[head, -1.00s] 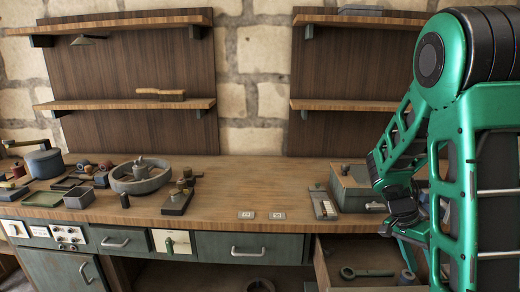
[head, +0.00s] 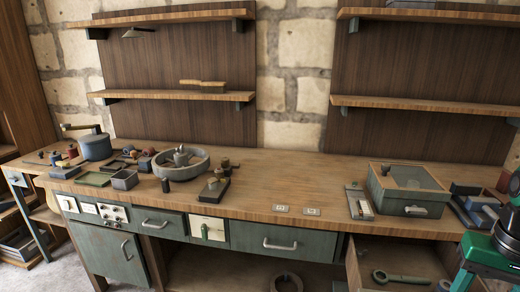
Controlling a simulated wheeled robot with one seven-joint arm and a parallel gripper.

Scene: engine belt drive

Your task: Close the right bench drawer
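The right bench drawer (head: 388,257) stands pulled out under the right part of the bench, at the bottom right of the head view. Its wooden inside shows, and its front is cut off by the picture's lower edge. A dark green wrench (head: 402,277) lies in it, with a small round part (head: 444,285) to the wrench's right. Part of my green and black arm shows at the right edge, right of the drawer. My gripper's fingers are not visible, so their distance from the drawer cannot be told.
The wooden bench top (head: 290,190) carries a grey-green box (head: 405,190) above the open drawer. The middle drawer (head: 283,241) with a metal handle is shut. A round stone bowl (head: 180,163) and several small parts stand at left. Shelves (head: 170,95) hang on the wall.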

